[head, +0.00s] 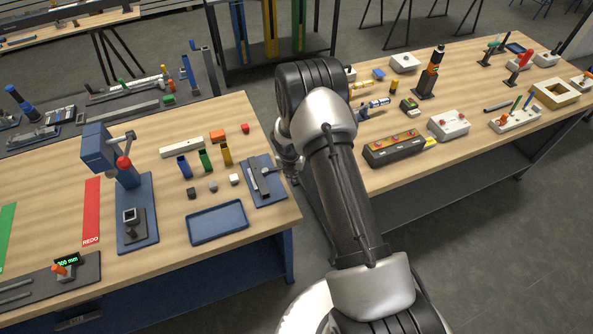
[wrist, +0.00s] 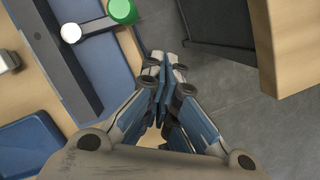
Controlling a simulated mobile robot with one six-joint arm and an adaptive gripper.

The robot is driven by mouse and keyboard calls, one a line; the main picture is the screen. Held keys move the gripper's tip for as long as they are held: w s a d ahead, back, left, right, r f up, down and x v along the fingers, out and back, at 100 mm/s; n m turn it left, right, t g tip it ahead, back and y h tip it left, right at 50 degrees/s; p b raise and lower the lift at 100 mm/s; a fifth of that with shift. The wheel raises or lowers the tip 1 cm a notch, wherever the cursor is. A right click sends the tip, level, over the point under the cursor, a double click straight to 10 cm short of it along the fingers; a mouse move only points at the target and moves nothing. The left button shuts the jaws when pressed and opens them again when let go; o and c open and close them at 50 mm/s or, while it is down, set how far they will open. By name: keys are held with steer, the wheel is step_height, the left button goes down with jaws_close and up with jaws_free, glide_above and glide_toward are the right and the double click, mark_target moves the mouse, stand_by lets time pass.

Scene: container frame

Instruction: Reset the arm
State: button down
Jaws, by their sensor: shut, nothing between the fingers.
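My gripper (wrist: 160,78) points down in the wrist view, with its fingers together and nothing between them. In the head view only a small part of my gripper (head: 289,168) shows, largely hidden behind my own arm. It is beside the right edge of the left workbench (head: 285,212), just right of a blue-based fixture (head: 277,191). In the wrist view, grey floor (wrist: 215,95) shows beyond the fingertips. My arm stretches forward and up from the bottom of the head view, bent at the elbow.
The fixture's lever with a green knob (wrist: 122,10) is close left of the fingers. A blue tray (head: 217,238), small blocks and a blue press (head: 98,148) occupy the left bench. The right bench (head: 400,180) holds several devices. A floor gap separates the benches.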

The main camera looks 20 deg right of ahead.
steer(key=s+a+r+m+b, duration=0.1)
steer(key=s+r+m+b, duration=0.2)
steer(key=r, duration=0.7)
steer(key=s+a+r+m+b, duration=0.15)
steer(key=r+m, duration=0.25)
steer(key=r, duration=0.5)
steer(key=s+a+r+m+t+b, duration=0.15)
steer(key=s+r+m+b, duration=0.25)
steer(key=s+r+m, duration=0.4)
steer(key=s+a+f+m+b, duration=0.1)
steer(key=s+a+m+b, duration=0.2)
steer(key=s+m, duration=0.4)
steer(key=s+a+f+m+y+b, duration=0.1)
steer(key=s+a+m+b, duration=0.2)
steer(key=s, duration=1.2)
steer(key=m+t+b, duration=0.1)
steer(key=m+b, duration=0.2)
steer(key=m, duration=0.1)
steer(key=shift+f+y, duration=0.3)
steer(key=shift+f, duration=0.05)
steer(key=shift+a, duration=0.1)
